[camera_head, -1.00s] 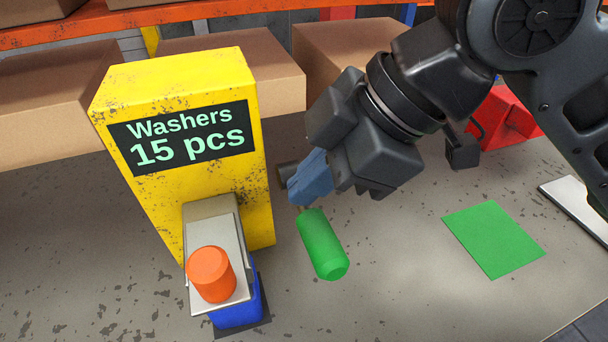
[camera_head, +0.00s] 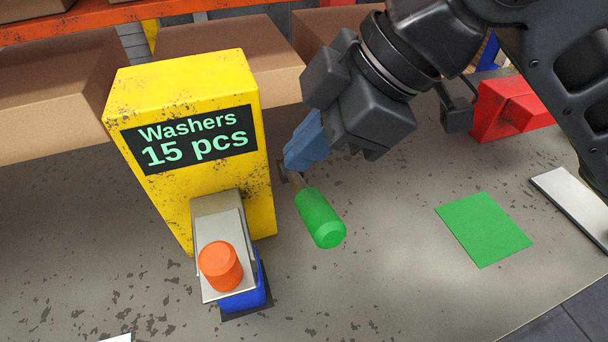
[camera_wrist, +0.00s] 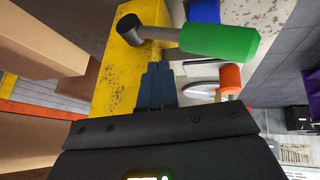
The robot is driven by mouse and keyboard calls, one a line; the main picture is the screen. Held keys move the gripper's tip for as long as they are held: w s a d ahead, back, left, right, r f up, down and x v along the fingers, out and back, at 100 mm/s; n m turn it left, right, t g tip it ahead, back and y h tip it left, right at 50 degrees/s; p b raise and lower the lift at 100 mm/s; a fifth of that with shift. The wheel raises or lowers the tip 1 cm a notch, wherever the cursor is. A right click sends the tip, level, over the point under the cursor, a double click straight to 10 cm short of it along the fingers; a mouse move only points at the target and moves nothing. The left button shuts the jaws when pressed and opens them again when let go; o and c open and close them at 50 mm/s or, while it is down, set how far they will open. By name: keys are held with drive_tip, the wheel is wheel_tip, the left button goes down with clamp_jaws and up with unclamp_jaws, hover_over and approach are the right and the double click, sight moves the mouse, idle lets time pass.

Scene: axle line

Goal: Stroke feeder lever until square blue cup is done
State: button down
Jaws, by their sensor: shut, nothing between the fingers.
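The yellow feeder (camera_head: 185,90) stands on the bench, its sign reading "Washers 15 pcs". Its lever has a green handle (camera_head: 320,218) on a metal rod at the feeder's right side; the handle also shows in the wrist view (camera_wrist: 220,43). The square blue cup (camera_head: 244,297) sits under the chute (camera_head: 215,220), mostly hidden by it; its contents cannot be seen. An orange knob (camera_head: 220,266) is at the chute's front. My gripper (camera_head: 303,158) is shut and empty, with its blue fingers just above the lever rod; I cannot tell whether they touch it.
A green square (camera_head: 484,229) and a pale flat plate (camera_head: 575,203) lie to the right. A red bin (camera_head: 510,107) stands behind them. Cardboard boxes (camera_head: 225,50) line the back.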

drive_tip(key=shift+r, duration=0.1)
drive_tip(key=r+p, duration=0.1)
drive_tip(key=w+r+p, duration=0.1)
drive_tip(key=r, duration=0.1)
drive_tip(key=r+p, duration=0.1)
drive_tip(key=p, duration=0.1)
drive_tip(key=shift+w+a+r, duration=0.25)
drive_tip(key=shift+w, duration=0.1)
drive_tip(key=shift+d, duration=0.1)
idle(4.0)
